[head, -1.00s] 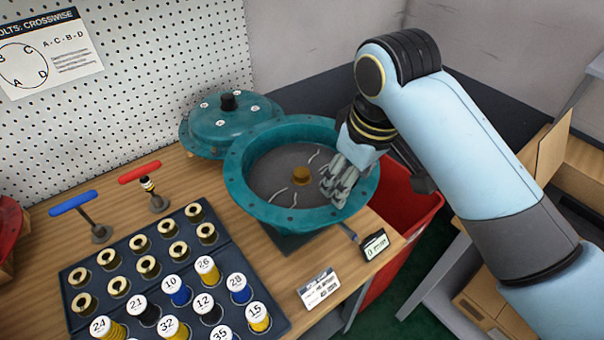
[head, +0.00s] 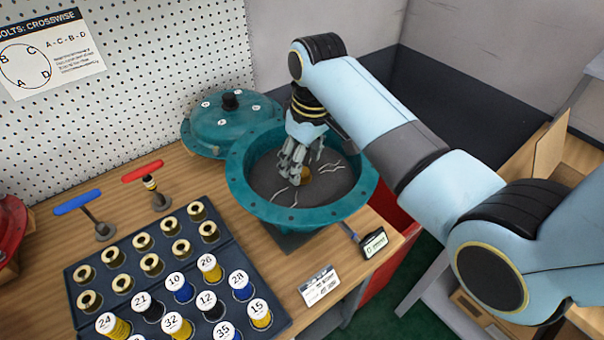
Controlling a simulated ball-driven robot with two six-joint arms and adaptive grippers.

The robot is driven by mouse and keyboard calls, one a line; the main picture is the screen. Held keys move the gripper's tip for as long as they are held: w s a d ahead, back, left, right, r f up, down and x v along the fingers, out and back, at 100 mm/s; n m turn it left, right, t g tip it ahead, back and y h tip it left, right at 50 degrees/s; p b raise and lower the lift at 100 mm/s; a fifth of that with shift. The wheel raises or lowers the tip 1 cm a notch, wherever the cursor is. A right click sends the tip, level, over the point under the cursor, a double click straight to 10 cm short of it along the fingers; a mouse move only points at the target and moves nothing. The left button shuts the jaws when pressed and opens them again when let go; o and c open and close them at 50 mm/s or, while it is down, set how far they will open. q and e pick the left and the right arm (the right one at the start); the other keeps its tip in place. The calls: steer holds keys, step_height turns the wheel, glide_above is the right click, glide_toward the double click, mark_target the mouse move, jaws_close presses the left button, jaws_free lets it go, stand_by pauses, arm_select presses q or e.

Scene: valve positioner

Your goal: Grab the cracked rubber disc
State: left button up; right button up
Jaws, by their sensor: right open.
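The cracked rubber disc (head: 335,183) is dark grey with pale wavy cracks. I cannot tell whether the fingertips touch the disc. My left gripper is not in view.
A teal cover (head: 232,118) lies behind the housing. A dark tray (head: 128,266) of brass rings and numbered spools fills the front left. Blue (head: 78,202) and red (head: 143,171) T-handles stand behind it. A red bin (head: 385,262) stands right of the bench.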

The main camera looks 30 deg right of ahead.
steer(key=shift+w+f, duration=0.15)
steer(key=shift+f, duration=0.6)
steer(key=shift+w+f, duration=0.1)
steer(key=shift+f, duration=0.6)
jaws_close()
